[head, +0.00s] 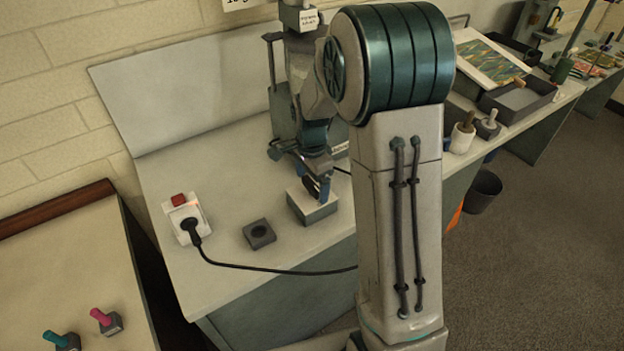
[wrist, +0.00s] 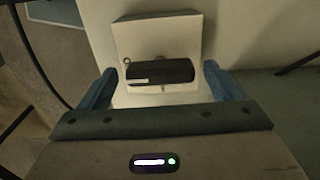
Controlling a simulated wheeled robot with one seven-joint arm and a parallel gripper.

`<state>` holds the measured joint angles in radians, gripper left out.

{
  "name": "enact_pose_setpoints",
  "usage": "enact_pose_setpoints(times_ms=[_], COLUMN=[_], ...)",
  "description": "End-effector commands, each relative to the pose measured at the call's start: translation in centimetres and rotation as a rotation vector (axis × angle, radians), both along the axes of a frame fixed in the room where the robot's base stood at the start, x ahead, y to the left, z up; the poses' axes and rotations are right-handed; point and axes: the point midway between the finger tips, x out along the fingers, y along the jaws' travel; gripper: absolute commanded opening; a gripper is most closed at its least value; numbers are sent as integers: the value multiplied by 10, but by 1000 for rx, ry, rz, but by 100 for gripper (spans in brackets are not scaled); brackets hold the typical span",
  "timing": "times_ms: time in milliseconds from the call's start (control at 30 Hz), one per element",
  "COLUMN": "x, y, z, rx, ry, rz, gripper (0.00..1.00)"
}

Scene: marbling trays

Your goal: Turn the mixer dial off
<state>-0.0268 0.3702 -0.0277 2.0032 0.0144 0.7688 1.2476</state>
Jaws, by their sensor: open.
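The mixer dial is a dark bar-shaped knob (wrist: 160,72) on the pale top of a small box (wrist: 195,32). In the wrist view the bar lies crosswise, with a short white mark near its left end and small marks around it on the box. In the head view the box (head: 314,214) stands on the pale bench, and my gripper (head: 320,192) is over it, hiding most of the dial. In the wrist view my gripper (wrist: 159,70) is open, with one blue finger on each side of the dial. I see a gap at both ends of the bar; contact is not visible.
A wall socket box (head: 185,217) with a red switch and a plugged-in black cable (head: 270,269) is left on the bench (head: 215,150). A dark block (head: 259,234) with a round hollow stands between. Handled stamps (head: 106,321) are on the left table.

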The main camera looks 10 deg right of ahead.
Motion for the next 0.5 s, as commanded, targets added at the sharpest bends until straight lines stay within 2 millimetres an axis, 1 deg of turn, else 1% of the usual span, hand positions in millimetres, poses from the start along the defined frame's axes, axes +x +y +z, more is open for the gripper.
enact_pose_setpoints(times_ms=[33,67,100,200,500], x=[0,0,0,0,0], y=[0,0,0,0,0], z=[0,0,0,0,0], rx=[0,0,0,0,0], ry=[0,0,0,0,-1], rz=[0,0,0,0,21], gripper=[87,79,68,42,43])
